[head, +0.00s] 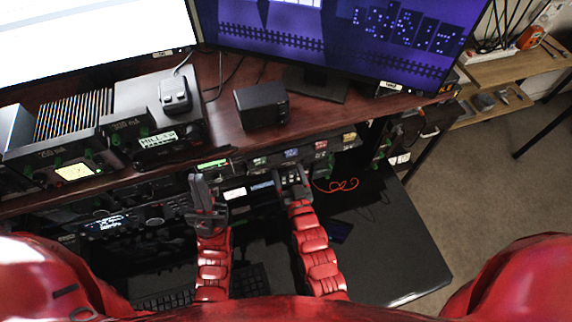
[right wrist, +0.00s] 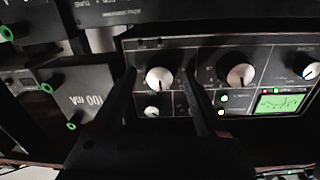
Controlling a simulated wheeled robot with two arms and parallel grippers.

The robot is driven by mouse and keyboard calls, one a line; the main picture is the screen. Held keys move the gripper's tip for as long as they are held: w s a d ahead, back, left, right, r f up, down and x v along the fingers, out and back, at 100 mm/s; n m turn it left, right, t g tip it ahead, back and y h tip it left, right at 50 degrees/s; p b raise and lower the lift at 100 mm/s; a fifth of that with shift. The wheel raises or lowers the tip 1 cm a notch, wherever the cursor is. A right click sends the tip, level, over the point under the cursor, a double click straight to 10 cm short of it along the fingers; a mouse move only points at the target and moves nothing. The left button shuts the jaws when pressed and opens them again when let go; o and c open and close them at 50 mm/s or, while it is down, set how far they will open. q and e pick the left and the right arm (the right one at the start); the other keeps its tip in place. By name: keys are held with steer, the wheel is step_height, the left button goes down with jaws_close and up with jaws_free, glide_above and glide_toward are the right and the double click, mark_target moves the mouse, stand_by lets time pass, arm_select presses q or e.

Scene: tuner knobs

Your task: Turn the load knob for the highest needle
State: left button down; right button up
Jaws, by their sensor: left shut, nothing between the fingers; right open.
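In the right wrist view, a dark tuner panel (right wrist: 215,52) carries a large silver-faced knob (right wrist: 159,79), a second large knob (right wrist: 240,75) to its right and a smaller knob (right wrist: 152,112) below. The knob labels are too small to read. A green-lit meter (right wrist: 280,102) sits at the panel's right; its needle is not clear. My right gripper (right wrist: 161,74) is open, with its fingers on either side of the first large knob; I cannot tell whether they touch it. My left gripper (head: 205,190) is shut and empty in front of the shelf, left of my right gripper (head: 293,180).
Two monitors (head: 345,35) and a small black box (head: 262,105) stand on the wooden desk. Radio gear with a lit dial (head: 75,172) is at left. A keyboard (head: 200,290) lies below. A labelled grey box (right wrist: 88,95) is left of the panel.

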jaws_close()
steer(key=shift+f+m+b, duration=0.15)
steer(key=shift+m+b, duration=2.75)
steer(key=shift+b, duration=0.65)
jaws_free()
